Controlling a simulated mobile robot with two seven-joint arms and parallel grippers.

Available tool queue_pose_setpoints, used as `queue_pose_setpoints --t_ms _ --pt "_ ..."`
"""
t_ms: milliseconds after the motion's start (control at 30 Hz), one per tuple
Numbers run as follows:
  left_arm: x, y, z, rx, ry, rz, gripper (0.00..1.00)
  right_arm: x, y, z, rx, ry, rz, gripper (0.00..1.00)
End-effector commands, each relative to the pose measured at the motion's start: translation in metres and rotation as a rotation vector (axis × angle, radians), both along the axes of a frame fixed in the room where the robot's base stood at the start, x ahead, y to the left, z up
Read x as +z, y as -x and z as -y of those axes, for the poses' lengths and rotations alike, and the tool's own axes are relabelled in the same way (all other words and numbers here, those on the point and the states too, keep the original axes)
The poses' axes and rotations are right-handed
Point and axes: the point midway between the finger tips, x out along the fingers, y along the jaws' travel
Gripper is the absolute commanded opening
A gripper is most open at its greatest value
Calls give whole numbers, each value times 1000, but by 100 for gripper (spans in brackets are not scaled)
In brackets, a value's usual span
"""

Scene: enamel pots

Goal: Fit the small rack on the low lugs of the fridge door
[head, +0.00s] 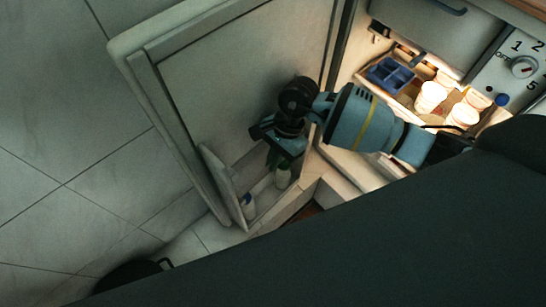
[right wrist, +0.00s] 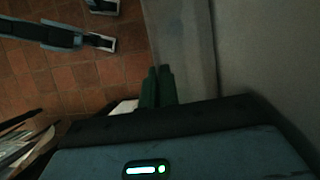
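The open fridge door (head: 230,85) fills the upper middle of the head view. My right gripper (head: 274,158) is over this shelf, close to the door's inner face. In the right wrist view its two dark green fingers (right wrist: 157,87) lie together with nothing visible between them. I cannot pick out a separate small rack, and the low lugs are not discernible. My left gripper is not recognisable in either view.
The lit fridge interior holds a blue divided tray (head: 390,74) and several pale cups (head: 430,97). A numbered dial (head: 523,67) is at the right. A dark pot (head: 130,276) stands at the lower left. Tiled floor (head: 60,130) left of the door is clear.

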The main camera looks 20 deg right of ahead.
Motion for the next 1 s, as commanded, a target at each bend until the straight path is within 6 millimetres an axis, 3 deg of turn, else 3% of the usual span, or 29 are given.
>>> queue_pose_setpoints --t_ms 233,700,900,1000 --pt "-6 -2 -1 -2 -1 2 100 -10 0 0 0 -1 0 0" --pt "-6 -2 -1 -3 0 2 100 -12 0 0 -1 -1 2 0" --pt "-6 -1 -1 -3 -1 -1 100 -12 0 0 0 0 1 28" --pt "-7 0 -1 -3 -1 -3 100 -12 0 0 0 0 1 28"
